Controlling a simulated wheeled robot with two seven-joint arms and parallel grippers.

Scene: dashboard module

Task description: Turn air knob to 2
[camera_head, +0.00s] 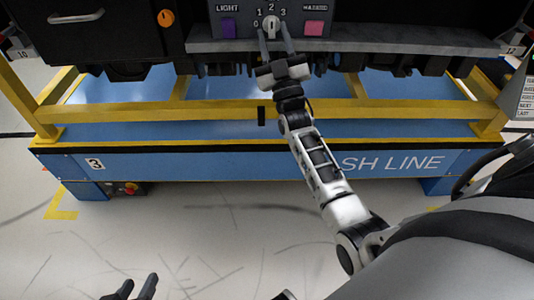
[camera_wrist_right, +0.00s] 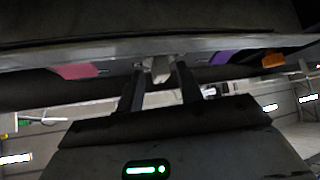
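The air knob (camera_head: 270,25) is a small pale knob on the dark panel, with 0, 1, 2 and 3 marked around it. Its grip looks roughly upright, under the 2, but its exact setting is too small to tell. My right gripper (camera_head: 276,41) reaches up to the panel with its fingers open, one on each side of the knob. In the right wrist view, the knob (camera_wrist_right: 160,70) sits between the fingertips, with a visible gap on both sides. My left gripper (camera_head: 136,286) is open and empty at the bottom edge of the head view, far from the panel.
A purple LIGHT button (camera_head: 228,28) is left of the knob and a pink HAZARD button (camera_head: 314,28) is right of it. A grey ledge (camera_head: 400,46) runs below the panel. An orange knob (camera_head: 165,18) is further left. A yellow and blue stand (camera_head: 200,165) carries the dashboard.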

